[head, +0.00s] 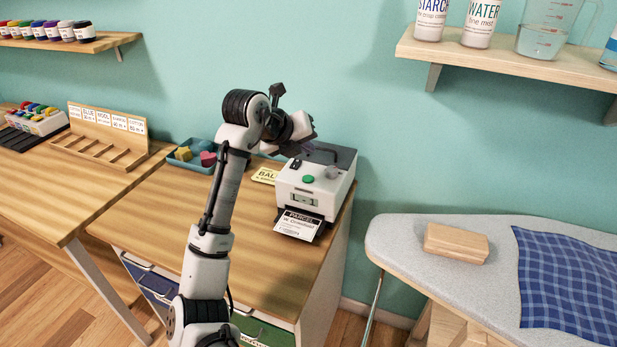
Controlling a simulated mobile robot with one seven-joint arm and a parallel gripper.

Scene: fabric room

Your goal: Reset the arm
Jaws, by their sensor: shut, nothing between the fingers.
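My arm rises in the middle of the head view and bends over at the top. My gripper (305,140) is at its end, beside and above the white label printer (330,190) on the wooden desk. The gripper is small and partly dark in this view, with its fingers seen edge-on near the printer's back left. It is shut and nothing shows held in it. I cannot tell whether it touches the printer. The printer has a green button, and a parcel label (297,224) sticks out of its front.
An ironing board (400,240) with a wooden block (456,243) and blue plaid cloth (568,280) stands right. Wall shelves (500,60) hang above.

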